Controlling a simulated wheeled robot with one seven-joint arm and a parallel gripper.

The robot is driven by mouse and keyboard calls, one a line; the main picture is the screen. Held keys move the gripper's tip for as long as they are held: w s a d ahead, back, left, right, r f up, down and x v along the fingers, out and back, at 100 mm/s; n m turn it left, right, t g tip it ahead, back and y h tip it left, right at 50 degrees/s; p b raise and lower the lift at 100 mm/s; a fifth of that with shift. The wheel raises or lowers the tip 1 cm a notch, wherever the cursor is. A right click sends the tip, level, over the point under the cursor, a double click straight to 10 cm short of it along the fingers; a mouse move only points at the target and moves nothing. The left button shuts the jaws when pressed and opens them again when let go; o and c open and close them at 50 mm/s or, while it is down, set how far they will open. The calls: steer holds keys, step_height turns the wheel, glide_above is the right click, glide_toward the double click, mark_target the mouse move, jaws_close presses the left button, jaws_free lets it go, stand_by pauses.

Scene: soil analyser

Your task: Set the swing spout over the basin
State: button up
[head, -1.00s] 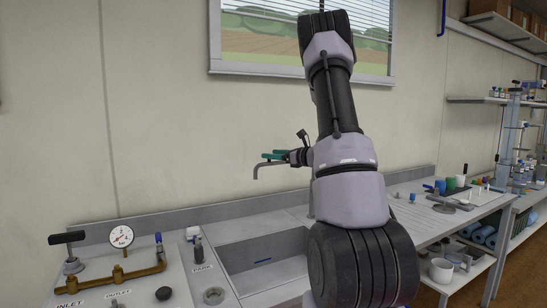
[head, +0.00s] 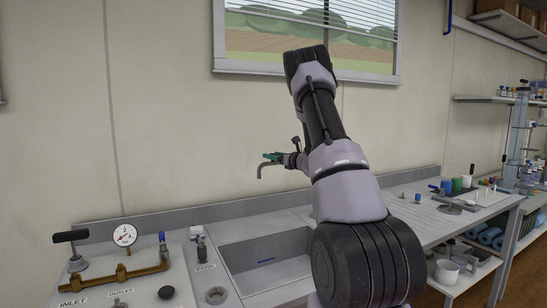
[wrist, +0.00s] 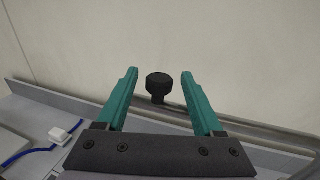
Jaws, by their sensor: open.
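My gripper (head: 272,157), with teal fingers, is at the spout. In the wrist view my gripper (wrist: 159,80) is open, and a black knob (wrist: 158,83) shows between the fingers, slightly beyond them. A grey pipe (wrist: 245,132) runs behind it to the right. I cannot tell whether a finger touches the knob.
My arm hides the basin's right side. Labware stands on the right bench.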

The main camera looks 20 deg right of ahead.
steer(key=shift+w, duration=0.15)
steer(key=shift+a, duration=0.1)
jaws_close()
stand_by(1.4)
